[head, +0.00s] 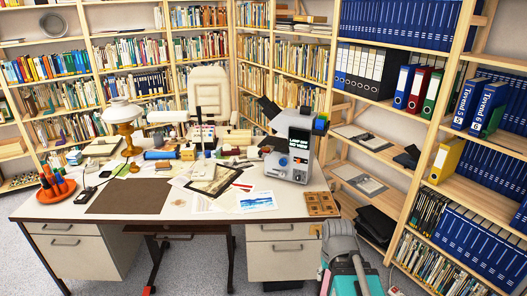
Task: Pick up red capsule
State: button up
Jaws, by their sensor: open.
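A small red elongated thing (242,186) lies among papers near the middle of the desk (165,212) in the head view. It is too small to tell whether it is a capsule or a pen. Several red-orange upright pieces (57,184) stand in a round orange holder at the desk's left end; their exact shape is unclear. No other clear red capsule can be made out. I cannot make out my gripper in this view.
A white and black instrument (289,146) stands at the desk's right side. A yellow-based lamp (127,128), a dark brown mat (128,196) and papers (257,201) crowd the desk. A grey and teal object (345,262) stands at the front right. Bookshelves line the walls.

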aim_at(265, 149)
jog(key=z, duration=0.1)
jog(key=i, duration=1)
jog(key=u, duration=0.1)
